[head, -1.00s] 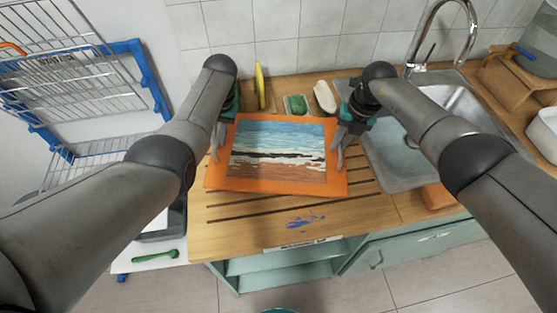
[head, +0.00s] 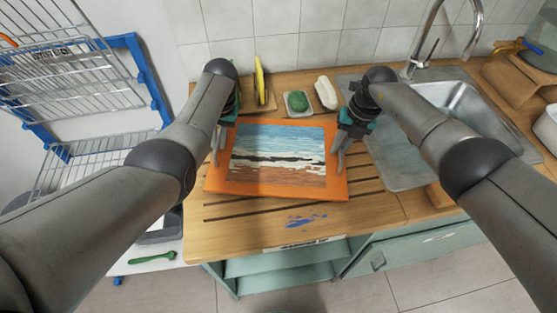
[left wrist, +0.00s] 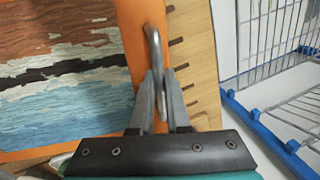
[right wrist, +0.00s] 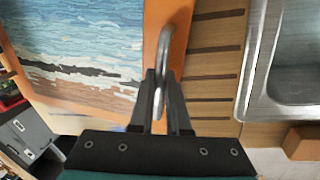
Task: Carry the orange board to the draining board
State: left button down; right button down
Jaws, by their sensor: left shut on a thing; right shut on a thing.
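The orange board (head: 276,193), with a painted seascape on its face, lies about flat over the grooved wooden draining board (head: 364,186). I cannot tell whether it touches the wood. My left gripper (head: 216,155) is shut on a metal handle at the board's left edge; the handle shows between the fingers in the left wrist view (left wrist: 158,80). My right gripper (head: 341,158) is shut on the matching handle at the right edge, also seen in the right wrist view (right wrist: 162,80). The board hides the grooves beneath it.
Behind the board stand a yellow item (head: 259,80), a green sponge in a dish (head: 298,101) and a pale oblong item (head: 326,93). The steel sink (head: 455,105) is to the right. A blue-edged wire rack (head: 150,75) stands left.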

pick_arm(q)
jog(key=shift+f+b, duration=0.55)
jog(key=shift+f, duration=0.1)
pick_arm(e)
jog(key=shift+f, duration=0.6)
pick_arm(q)
jog(key=c, duration=1.3)
grip_release()
jog(key=shift+f, duration=0.1)
pick_arm(e)
jog(key=c, duration=1.3)
grip_release()
jog(key=shift+f, duration=0.1)
pick_arm(q)
jog(key=o, duration=0.4)
pick_arm(e)
jog(key=o, duration=0.4)
pick_arm(q)
jog(key=shift+r, duration=0.2)
pick_arm(e)
jog(key=shift+d+r, duration=0.1)
jog(key=shift+r, duration=0.3)
pick_arm(q)
notch_tip(320, 180, up, 12)
jog(key=d, duration=0.2)
jog(key=shift+d+f, duration=0.15)
jog(key=shift+f, duration=0.05)
pick_arm(e)
notch_tip(320, 180, up, 11)
jog(key=d, duration=0.2)
